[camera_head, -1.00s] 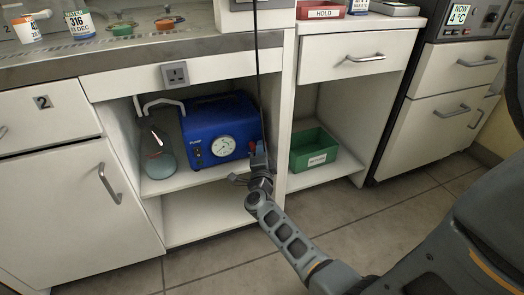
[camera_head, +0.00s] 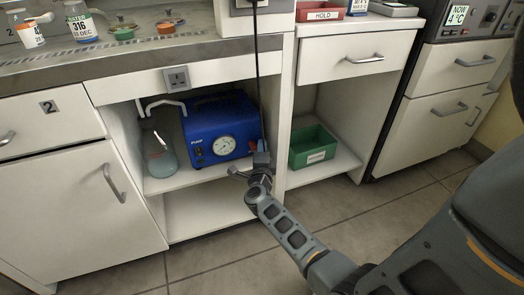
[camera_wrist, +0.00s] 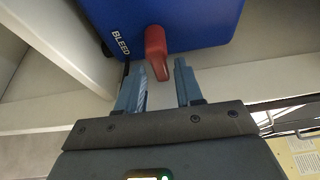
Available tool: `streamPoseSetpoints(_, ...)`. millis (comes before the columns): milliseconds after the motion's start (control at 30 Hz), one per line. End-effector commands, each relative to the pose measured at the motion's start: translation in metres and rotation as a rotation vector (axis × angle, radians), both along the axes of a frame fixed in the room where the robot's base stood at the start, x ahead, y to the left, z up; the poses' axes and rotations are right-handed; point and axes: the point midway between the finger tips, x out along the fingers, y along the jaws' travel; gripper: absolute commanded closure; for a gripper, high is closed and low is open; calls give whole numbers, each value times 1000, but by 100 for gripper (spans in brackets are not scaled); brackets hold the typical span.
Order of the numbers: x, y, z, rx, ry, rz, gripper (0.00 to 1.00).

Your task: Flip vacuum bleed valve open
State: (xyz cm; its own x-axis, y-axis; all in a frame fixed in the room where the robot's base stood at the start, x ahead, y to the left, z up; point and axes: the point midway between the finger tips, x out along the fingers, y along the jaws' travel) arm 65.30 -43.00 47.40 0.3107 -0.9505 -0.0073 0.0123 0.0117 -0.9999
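The blue vacuum pump (camera_head: 215,122) sits on the upper shelf of the open cabinet, with a round gauge on its front. In the wrist view the red bleed valve lever (camera_wrist: 156,52) sticks out from the lower edge of the pump (camera_wrist: 170,18), beside the word BLEED. My gripper (camera_wrist: 160,84) is open, its two fingers apart with the lever's tip just ahead of and roughly between them. I cannot tell whether either finger touches the lever.
A glass flask (camera_head: 158,160) stands left of the pump, with a white hose above. The cabinet's divider wall (camera_head: 283,130) is close on the gripper's right. A green bin (camera_head: 313,146) sits on the shelf beyond it. The floor in front is clear.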

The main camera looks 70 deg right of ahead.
Motion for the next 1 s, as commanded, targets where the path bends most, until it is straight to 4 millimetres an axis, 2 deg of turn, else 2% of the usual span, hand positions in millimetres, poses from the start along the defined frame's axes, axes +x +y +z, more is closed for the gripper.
streamPoseSetpoints(367,-1,4,1,-1,1,0,57)
streamPoseSetpoints(800,-21,65,2,1,1,2,57)
streamPoseSetpoints(1000,-24,74,1,-1,0,0,57)
